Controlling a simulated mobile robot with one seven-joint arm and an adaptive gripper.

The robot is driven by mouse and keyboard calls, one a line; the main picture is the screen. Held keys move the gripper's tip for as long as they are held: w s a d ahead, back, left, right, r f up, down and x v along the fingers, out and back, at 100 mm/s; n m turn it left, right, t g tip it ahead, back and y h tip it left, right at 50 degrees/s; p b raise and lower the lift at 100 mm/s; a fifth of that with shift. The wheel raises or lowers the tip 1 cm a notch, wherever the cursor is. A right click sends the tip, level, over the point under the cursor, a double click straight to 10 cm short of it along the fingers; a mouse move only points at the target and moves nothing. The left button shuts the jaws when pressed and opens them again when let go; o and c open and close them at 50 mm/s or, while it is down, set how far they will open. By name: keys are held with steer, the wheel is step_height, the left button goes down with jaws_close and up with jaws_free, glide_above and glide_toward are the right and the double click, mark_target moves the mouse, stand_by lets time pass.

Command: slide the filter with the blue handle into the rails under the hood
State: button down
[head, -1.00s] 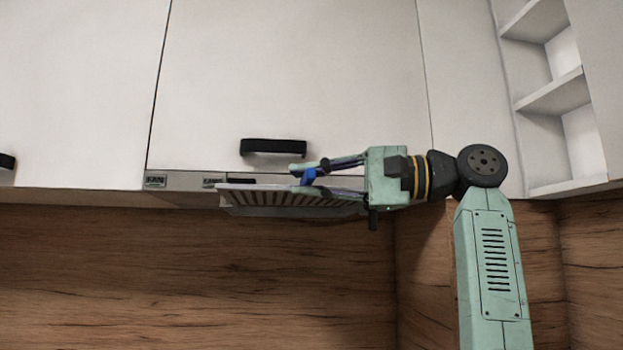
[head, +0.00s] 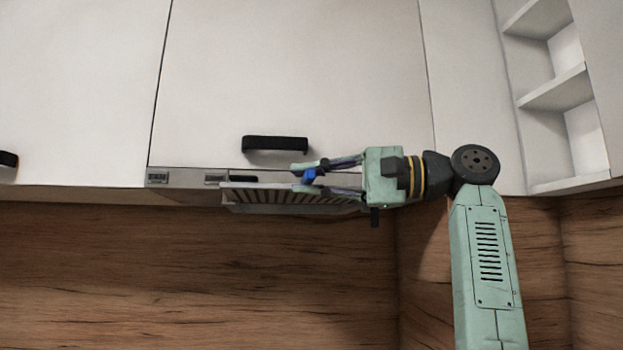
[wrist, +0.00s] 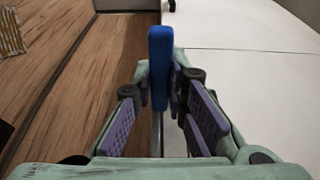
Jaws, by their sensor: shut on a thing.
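My gripper (head: 309,177) is shut on the blue handle (head: 312,175) of the filter. In the wrist view the blue handle (wrist: 160,66) stands upright between the purple-padded fingers. The filter (head: 285,197) is a slotted, light-coloured panel, held nearly level just at the underside of the hood. The hood (head: 190,179) is a thin grey strip with small labelled switches below the white cupboard door. The filter's front edge overlaps the hood's lower front in the head view. The rails are hidden, so I cannot tell whether the filter touches them.
A white cupboard with a black bar handle (head: 275,144) is directly above the hood. Open shelves (head: 555,95) stand at the right. The wooden splashback (head: 180,270) is behind, and the space below the hood is clear.

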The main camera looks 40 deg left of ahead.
mark_target(273, 193)
steer(key=shift+w+a+r, duration=0.15)
steer(key=shift+w+a, duration=0.6)
steer(key=shift+a, duration=0.15)
steer(key=shift+w+a, duration=0.35)
steer(key=shift+a, duration=0.1)
steer(key=shift+a, duration=0.15)
